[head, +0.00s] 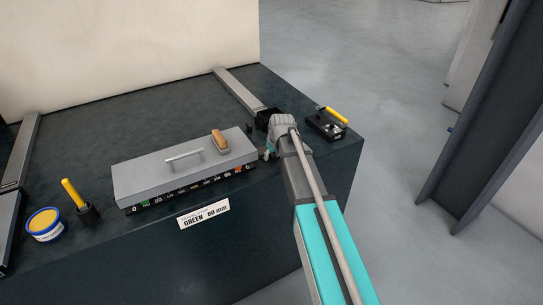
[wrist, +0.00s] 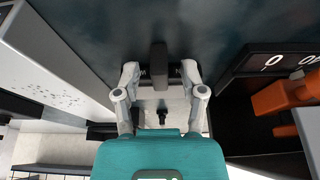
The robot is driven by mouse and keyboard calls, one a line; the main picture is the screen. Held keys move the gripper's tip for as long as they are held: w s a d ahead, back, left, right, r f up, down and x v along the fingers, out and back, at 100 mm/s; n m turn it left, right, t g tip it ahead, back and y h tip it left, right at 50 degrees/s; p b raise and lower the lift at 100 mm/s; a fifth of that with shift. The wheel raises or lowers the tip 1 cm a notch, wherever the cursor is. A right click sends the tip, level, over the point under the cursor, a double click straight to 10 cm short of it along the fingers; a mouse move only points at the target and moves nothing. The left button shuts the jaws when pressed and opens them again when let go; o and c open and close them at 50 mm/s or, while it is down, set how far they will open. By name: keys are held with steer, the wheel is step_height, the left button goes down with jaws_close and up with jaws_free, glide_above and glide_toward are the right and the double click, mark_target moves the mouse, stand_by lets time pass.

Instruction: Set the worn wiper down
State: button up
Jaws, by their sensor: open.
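My gripper (wrist: 160,73) is open, its two pale fingers apart on either side of a dark grey T-shaped piece (wrist: 160,55) in the wrist view. I cannot tell whether this piece is the worn wiper, or whether the fingers touch it. In the head view my gripper (head: 270,151) is low over the dark bench (head: 290,85), just right of the grey-lidded case (head: 170,178); its wrist hides much of it. A small dark piece (head: 250,128) stands behind the case.
A wooden-backed brush (head: 219,143) lies on the lid. A black block with a yellow handle (head: 333,114) is at the right. A yellow-topped tub (head: 44,223) and a yellow-handled tool (head: 72,193) stand at the left. A label (head: 204,214) is on the bench front.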

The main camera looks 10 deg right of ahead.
steer(key=shift+r, duration=0.15)
steer(key=p+v, duration=1.1)
steer(key=v, duration=0.1)
stand_by(0.4)
steer(key=shift+s, duration=0.1)
stand_by(0.6)
steer(key=s+a+f+m+g+h, duration=0.1)
steer(key=s+m+g, duration=0.2)
steer(key=s, duration=1.9)
steer(key=shift+a+m+g, duration=0.15)
steer(key=shift+m+g, duration=0.15)
